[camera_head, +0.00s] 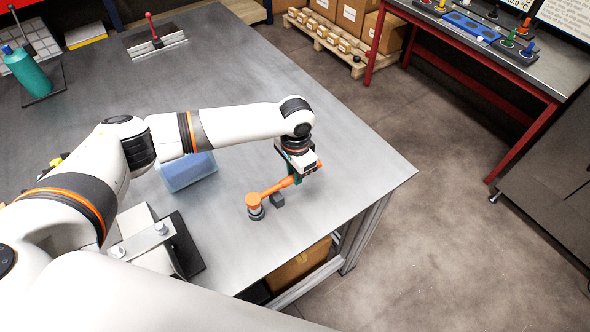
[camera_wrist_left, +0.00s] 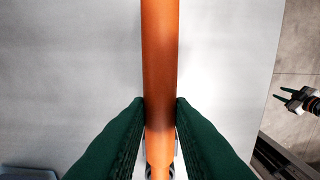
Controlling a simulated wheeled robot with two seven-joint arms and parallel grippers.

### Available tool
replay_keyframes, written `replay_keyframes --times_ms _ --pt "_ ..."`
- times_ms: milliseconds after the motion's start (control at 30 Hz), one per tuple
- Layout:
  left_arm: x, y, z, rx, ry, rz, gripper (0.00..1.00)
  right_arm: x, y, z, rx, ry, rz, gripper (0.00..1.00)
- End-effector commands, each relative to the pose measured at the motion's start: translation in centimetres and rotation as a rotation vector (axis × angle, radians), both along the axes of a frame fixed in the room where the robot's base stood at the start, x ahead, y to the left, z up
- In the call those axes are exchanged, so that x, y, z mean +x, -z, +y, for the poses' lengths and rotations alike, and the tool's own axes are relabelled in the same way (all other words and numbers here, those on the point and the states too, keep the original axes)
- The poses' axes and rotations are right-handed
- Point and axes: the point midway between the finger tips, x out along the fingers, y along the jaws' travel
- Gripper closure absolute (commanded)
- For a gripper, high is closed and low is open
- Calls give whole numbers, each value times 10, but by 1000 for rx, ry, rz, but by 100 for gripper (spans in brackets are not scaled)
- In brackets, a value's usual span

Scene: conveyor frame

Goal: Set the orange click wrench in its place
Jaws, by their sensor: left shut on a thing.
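The orange click wrench (camera_head: 268,192) is near the right part of the grey table, its round head (camera_head: 254,207) toward the lower left. My left gripper (camera_head: 298,176) is shut on its handle. In the left wrist view the orange handle (camera_wrist_left: 160,60) runs between the green fingers of my left gripper (camera_wrist_left: 160,115). I cannot tell whether the wrench touches the table. The wrench's place is not clear in these views.
A blue bin (camera_head: 188,172) sits behind my left arm. A grey metal fixture with bolts (camera_head: 140,235) stands at the lower left. The table (camera_head: 365,165) is clear toward its right corner.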

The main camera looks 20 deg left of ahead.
Motion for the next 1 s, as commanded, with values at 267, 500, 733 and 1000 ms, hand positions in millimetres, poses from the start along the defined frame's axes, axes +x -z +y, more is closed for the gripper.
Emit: replay_keyframes --times_ms 267,500,733,1000 --pt "0 8 0 -1 1 -1 100 0 1 2 2 0 0 64" --pt "0 15 0 -2 0 -1 100 0 3 3 3 1 1 64" --pt "0 22 0 -1 0 -2 100 0 3 3 3 1 1 64" --pt "0 22 0 -1 0 -2 100 0 3 3 3 1 1 64"
